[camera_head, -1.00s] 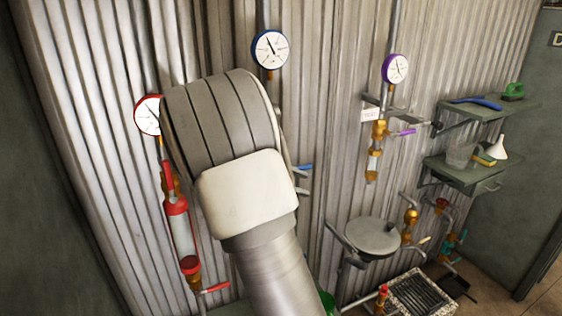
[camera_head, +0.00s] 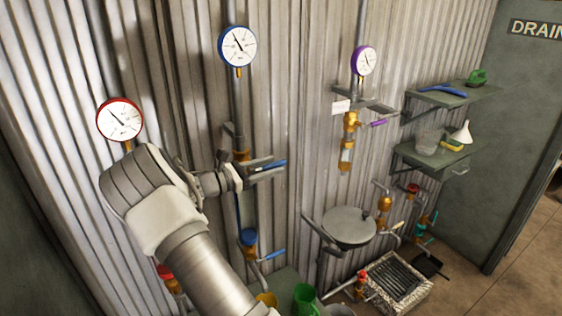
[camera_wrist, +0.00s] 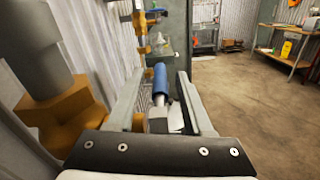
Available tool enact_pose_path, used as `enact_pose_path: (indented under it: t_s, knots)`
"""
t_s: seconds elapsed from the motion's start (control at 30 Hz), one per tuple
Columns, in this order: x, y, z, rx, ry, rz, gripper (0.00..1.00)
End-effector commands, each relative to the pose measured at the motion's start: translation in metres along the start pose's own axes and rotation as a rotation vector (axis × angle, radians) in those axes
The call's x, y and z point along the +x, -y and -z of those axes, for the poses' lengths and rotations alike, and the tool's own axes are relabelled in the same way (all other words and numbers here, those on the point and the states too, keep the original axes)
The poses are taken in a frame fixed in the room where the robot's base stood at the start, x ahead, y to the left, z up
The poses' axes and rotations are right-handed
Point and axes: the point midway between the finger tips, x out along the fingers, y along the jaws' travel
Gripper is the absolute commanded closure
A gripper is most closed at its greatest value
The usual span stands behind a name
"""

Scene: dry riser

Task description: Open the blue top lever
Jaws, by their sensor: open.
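The blue top lever (camera_head: 272,166) sticks out to the right from the brass valve on the blue-gauge pipe. My gripper (camera_head: 262,170) is at this lever, its fingers reaching along it from the left. In the wrist view the lever's blue handle (camera_wrist: 160,80) lies between the two fingers of my gripper (camera_wrist: 163,82), which are open. The handle looks nearer the left finger; I cannot tell whether it touches. The brass valve body (camera_wrist: 65,118) is close on the left of the fingers. In the head view my gripper partly hides the valve.
The blue gauge (camera_head: 238,46) is above the lever and a lower blue lever (camera_head: 271,255) is below it. A red gauge (camera_head: 120,119) is at left, a purple gauge (camera_head: 364,60) at right. A round grey plate (camera_head: 349,227) stands lower right. Open floor (camera_wrist: 235,85) lies beyond.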

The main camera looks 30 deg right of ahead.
Motion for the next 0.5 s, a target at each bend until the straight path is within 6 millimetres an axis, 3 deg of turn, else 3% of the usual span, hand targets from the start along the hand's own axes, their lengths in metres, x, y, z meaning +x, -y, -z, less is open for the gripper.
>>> enact_pose_path:
  t_s: [0.2,0.5]
  knots:
    - [0.030,0.000,-0.001,0.000,0.000,0.001,0.49]
    - [0.039,0.000,0.000,0.001,-0.001,0.000,0.49]
